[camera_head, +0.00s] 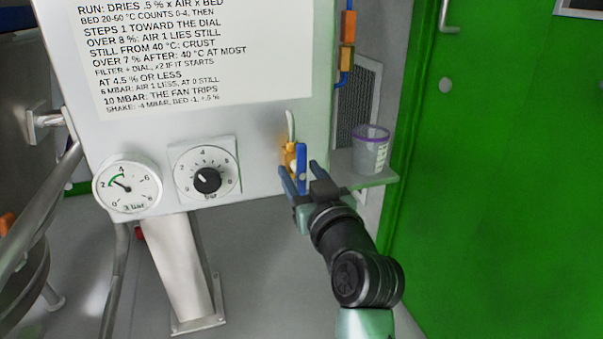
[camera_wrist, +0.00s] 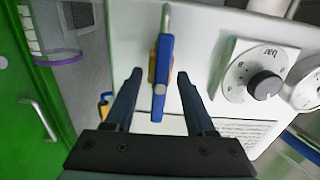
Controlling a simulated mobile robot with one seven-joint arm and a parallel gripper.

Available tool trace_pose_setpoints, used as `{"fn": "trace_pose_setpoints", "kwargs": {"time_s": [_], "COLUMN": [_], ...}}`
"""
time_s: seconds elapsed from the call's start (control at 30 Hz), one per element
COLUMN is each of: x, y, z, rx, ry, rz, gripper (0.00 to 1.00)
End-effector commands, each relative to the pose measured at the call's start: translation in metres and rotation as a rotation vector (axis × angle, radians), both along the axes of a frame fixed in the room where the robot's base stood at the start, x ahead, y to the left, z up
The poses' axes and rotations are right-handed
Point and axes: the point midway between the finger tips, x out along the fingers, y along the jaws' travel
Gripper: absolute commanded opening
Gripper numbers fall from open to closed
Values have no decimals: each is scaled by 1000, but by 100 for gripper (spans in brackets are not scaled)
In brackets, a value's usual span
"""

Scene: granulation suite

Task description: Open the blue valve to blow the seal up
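The blue valve lever (camera_head: 301,156) stands upright on its brass valve body (camera_head: 289,155) at the lower right of the grey panel. In the wrist view the blue lever (camera_wrist: 162,65) runs lengthwise in the picture. My gripper (camera_head: 303,173) is open in front of the valve. In the wrist view my gripper (camera_wrist: 159,75) has one fingertip on each side of the lever, with a visible gap on both sides. I cannot tell how deep the lever sits between the fingers. The seal is not recognisable in either view.
A round gauge (camera_head: 127,185) and a black dial knob (camera_head: 207,180) sit left of the valve. A printed sheet (camera_head: 200,50) is above them. A clear tub with a purple rim (camera_head: 371,150) stands on a small shelf (camera_head: 372,180) close right. A green door (camera_head: 500,170) fills the right.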

Motion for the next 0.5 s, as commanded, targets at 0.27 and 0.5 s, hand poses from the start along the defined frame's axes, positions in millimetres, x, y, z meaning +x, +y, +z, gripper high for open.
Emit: {"fn": "trace_pose_setpoints", "kwargs": {"time_s": [0.27, 0.5], "x": [-3, -36], "y": [-1, -12], "z": [1, 3], "rx": [2, 2], "ry": [-2, 2], "rz": [0, -2], "gripper": [55, 55]}}
